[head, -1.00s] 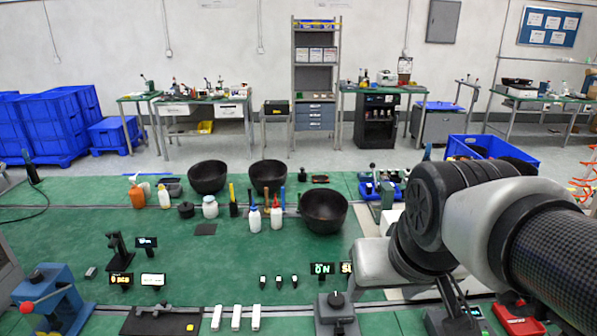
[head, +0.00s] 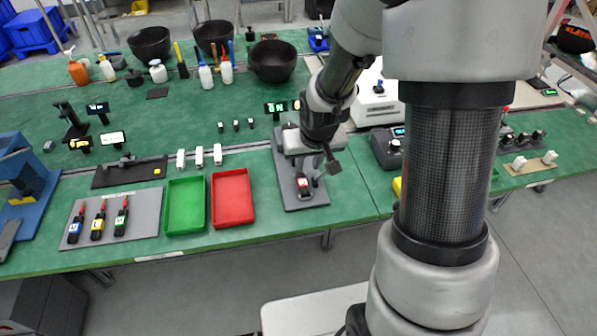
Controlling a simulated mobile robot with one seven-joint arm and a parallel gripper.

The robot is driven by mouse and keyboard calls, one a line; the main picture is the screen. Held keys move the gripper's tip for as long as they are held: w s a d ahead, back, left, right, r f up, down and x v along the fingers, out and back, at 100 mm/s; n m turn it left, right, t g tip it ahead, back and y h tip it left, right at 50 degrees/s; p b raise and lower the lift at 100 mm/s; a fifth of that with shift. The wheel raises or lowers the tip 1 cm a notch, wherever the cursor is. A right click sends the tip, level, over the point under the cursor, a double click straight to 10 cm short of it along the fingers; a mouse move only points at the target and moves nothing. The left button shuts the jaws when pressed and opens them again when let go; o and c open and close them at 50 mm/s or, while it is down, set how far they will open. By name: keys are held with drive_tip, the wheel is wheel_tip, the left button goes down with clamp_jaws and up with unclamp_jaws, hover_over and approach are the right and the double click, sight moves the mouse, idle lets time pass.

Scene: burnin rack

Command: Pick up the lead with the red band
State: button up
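Three dark leads lie in a row on a grey mat (head: 147,208) at the front left: one with a blue band (head: 75,228), one with a yellow band (head: 97,224) and one with a green band (head: 120,221). A small dark item with a red band (head: 303,184), likely the red-banded lead, is on a grey plate (head: 294,203) at the front middle. My gripper (head: 311,172) points down over that plate, close to the red-banded item. Its fingers are small and partly hidden, so I cannot tell whether they are open or touching it.
An empty green tray (head: 185,229) and red tray (head: 233,218) sit between mat and plate. A dark grey box with a knob (head: 386,147) stands right of the plate. Black bowls (head: 272,62) and bottles stand at the back.

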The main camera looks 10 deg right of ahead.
approach(303, 182)
drive_tip(key=x, duration=0.2)
drive_tip(key=shift+w+f, duration=0.2)
drive_tip(key=shift+w, duration=0.15)
drive_tip(key=shift+s+x, duration=0.1)
drive_tip(key=shift+x, duration=1.2)
drive_tip(key=shift+s+x, duration=0.15)
drive_tip(key=shift+x, duration=1.15)
drive_tip(key=shift+f+b, duration=0.25)
drive_tip(key=shift+b, duration=0.15)
clamp_jaws()
